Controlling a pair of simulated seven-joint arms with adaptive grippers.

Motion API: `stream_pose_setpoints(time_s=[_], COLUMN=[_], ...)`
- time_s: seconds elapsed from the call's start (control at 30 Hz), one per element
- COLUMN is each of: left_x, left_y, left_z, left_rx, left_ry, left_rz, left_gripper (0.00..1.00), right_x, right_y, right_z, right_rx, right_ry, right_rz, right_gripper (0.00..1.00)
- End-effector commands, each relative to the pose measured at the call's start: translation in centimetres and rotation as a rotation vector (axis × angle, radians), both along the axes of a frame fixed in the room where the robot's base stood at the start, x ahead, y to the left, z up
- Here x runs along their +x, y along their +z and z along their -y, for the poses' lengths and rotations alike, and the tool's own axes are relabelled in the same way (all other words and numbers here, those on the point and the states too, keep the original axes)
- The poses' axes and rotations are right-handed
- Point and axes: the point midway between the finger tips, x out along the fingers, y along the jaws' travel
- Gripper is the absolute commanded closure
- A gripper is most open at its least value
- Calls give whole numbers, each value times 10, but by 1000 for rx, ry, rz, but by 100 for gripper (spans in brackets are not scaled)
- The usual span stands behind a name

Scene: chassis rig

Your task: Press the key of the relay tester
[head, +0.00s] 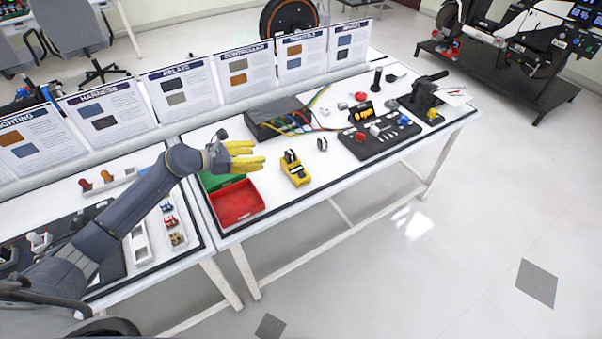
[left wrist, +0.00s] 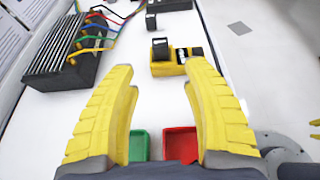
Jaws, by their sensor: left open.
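The yellow and black device (head: 296,172), which I take to be the relay tester, lies on the white table, right of the red bin. It also shows in the left wrist view (left wrist: 180,66), beyond my fingertips, with a dark block standing on it. I cannot make out its key clearly. My left gripper (head: 262,156) has yellow fingers spread apart with nothing between them. It is above the bins, left of the tester and apart from it. Small yellow pieces at the right edge of the left wrist view may be my right gripper; its jaws are not readable.
A red bin (head: 236,205) and a green bin (head: 212,181) lie below my left gripper. A black finned box (head: 280,117) with coloured wires stands behind the tester. A small black part (head: 322,144) and a black connector board (head: 380,138) lie to the right. Table in front is clear.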

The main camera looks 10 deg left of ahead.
Motion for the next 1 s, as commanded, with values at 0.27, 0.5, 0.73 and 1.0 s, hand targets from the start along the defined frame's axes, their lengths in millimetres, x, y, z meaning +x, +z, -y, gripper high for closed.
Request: stream_pose_setpoints(time_s=[0.27,0.5,0.73,1.0], left_x=[0,0,0,0], left_y=[0,0,0,0], left_z=[0,0,0,0], left_rx=[0,0,0,0], left_ry=[0,0,0,0], left_rz=[0,0,0,0], left_gripper=[84,100,100,100], right_x=[0,0,0,0], right_y=[0,0,0,0], right_z=[0,0,0,0], right_rx=[0,0,0,0], right_ry=[0,0,0,0], right_rz=[0,0,0,0], right_gripper=[56,56,56,56])
